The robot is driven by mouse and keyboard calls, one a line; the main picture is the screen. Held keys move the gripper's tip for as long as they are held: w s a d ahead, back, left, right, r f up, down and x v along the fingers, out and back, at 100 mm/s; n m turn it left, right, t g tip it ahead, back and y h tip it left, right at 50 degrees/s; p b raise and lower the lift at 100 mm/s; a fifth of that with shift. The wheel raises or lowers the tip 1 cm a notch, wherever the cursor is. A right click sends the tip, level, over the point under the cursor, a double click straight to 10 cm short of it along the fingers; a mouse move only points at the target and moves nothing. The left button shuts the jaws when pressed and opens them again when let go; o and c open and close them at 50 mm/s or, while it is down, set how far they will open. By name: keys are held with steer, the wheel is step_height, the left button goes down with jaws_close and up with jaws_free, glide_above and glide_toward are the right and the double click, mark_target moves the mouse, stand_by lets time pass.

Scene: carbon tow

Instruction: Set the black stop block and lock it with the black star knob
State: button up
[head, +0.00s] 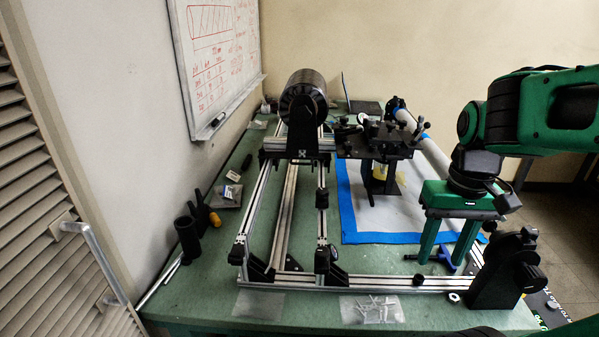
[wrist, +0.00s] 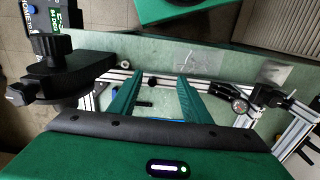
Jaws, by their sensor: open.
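A black block (head: 325,262) stands on the near end of the inner aluminium rail. My gripper (head: 443,260) is open and empty, pointing down above the front crossbar (head: 375,284).
A blue T-handle tool (head: 441,259) shows by my fingertips. A tall black stand (head: 506,272) is close on the right. A bag of screws (head: 371,309) lies in front of the crossbar. A dark spool (head: 303,97) stands at the back. Green table (head: 210,270) is bare at left front.

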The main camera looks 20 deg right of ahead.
steer(key=w+a+r+n, duration=0.2)
steer(key=w+r+n, duration=0.2)
steer(key=w, duration=0.3)
steer(key=w+a+r+n, duration=0.1)
steer(key=w+r+n, duration=0.25)
steer(key=w, duration=0.35)
steer(key=n, duration=1)
glide_toward(322, 190)
steer(key=shift+m, duration=0.25)
step_height(322, 190, down, 8)
steer(key=shift+r, duration=0.1)
steer(key=c, duration=1.1)
steer(key=shift+o, duration=0.3)
